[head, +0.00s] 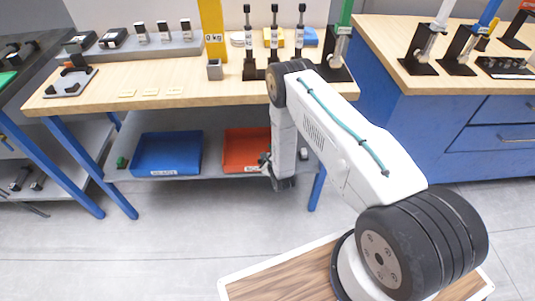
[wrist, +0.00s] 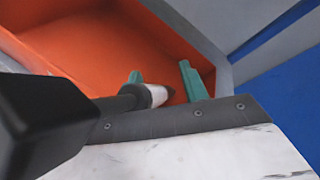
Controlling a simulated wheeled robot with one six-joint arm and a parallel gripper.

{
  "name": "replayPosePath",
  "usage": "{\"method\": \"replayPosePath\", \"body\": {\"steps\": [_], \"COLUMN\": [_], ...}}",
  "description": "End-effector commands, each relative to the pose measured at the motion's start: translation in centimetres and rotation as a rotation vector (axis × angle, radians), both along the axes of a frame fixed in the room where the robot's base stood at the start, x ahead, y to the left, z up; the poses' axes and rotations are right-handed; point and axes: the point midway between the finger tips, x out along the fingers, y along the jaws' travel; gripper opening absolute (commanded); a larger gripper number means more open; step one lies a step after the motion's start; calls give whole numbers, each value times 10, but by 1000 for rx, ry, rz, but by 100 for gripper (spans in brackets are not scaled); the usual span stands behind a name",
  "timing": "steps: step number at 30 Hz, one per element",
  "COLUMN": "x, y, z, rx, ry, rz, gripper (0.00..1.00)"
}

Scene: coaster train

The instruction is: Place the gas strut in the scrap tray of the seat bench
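The left finger is partly hidden behind the strut. The orange-red tray (wrist: 70,38) lies beyond the fingers. In the head view my gripper (head: 273,176) is low beside the right part of the orange-red tray (head: 240,151), and its fingers are unclear.
A blue tray (head: 166,155) stands left of the orange-red one on the grey lower shelf (head: 213,163). The wooden bench top (head: 190,85) lies above, with several upright struts at its back. A blue leg (head: 317,190) stands right of my gripper.

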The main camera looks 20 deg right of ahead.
Motion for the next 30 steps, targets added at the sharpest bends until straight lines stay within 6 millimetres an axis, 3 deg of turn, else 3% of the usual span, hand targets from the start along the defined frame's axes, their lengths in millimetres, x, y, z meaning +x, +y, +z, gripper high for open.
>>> {"method": "replayPosePath", "body": {"steps": [3, 18, 23, 30], "x": [-3, -101, -113, -115], "y": [0, 6, 7, 7], "z": [12, 39, 43, 44], "rx": [0, 0, 1, 0], "ry": [0, 1, -1, -1], "rz": [0, -1, -1, 0], "gripper": [43, 43, 43, 43]}}
